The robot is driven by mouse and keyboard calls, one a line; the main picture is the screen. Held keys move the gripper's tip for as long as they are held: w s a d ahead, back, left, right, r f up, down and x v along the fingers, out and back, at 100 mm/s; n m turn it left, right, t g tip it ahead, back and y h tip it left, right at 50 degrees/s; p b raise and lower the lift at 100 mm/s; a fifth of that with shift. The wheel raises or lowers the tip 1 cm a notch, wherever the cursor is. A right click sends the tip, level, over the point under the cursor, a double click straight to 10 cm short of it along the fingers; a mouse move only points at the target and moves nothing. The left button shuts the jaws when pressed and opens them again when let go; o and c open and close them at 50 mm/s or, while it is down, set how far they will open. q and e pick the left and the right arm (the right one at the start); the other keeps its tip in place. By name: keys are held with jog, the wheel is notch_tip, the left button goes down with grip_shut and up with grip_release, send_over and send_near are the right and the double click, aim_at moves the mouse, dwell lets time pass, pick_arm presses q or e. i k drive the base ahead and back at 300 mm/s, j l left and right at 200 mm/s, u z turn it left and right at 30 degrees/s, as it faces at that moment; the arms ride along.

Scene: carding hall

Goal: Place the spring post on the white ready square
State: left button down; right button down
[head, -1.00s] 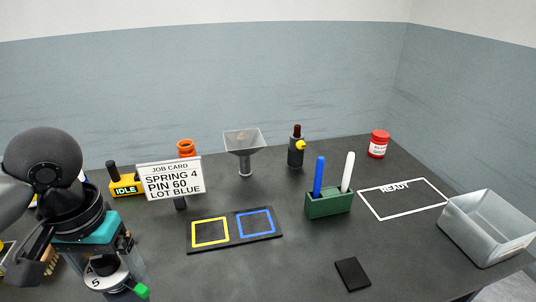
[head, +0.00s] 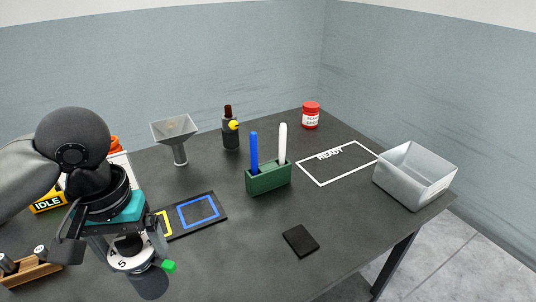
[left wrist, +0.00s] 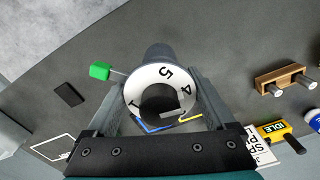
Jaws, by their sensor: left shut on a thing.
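The spring post (head: 133,258) has a dark grey body, a white numbered dial and a green tab on its side. My left gripper (head: 128,238) is shut on it, with one finger on each side of the dial. In the left wrist view the post (left wrist: 148,75) stands between the fingers, its green tab to the left. I cannot tell how far it is above the table. The white ready square (head: 349,171) is an empty outline marked READY at the far right of the table. Its outline (left wrist: 50,140) also shows at lower left in the left wrist view. My right gripper is not in view.
A green holder (head: 270,181) with a blue and a white pen stands between my gripper and the square. A grey bin (head: 412,188) stands just right of the square, a red jar (head: 311,117) behind it. A black pad (head: 300,241) lies in front. Bare table surrounds the pad.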

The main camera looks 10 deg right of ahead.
aim_at(343, 159)
jog(key=i+l+z, duration=0.2)
jog(key=l, duration=0.15)
jog(key=l+z, duration=0.15)
jog(key=l, duration=0.2)
jog(key=i+l+z, duration=0.2)
jog(key=l, duration=0.15)
jog(key=i+l, duration=0.25)
jog(key=l, duration=0.2)
jog(key=i+l, duration=0.4)
jog(key=i, duration=0.15)
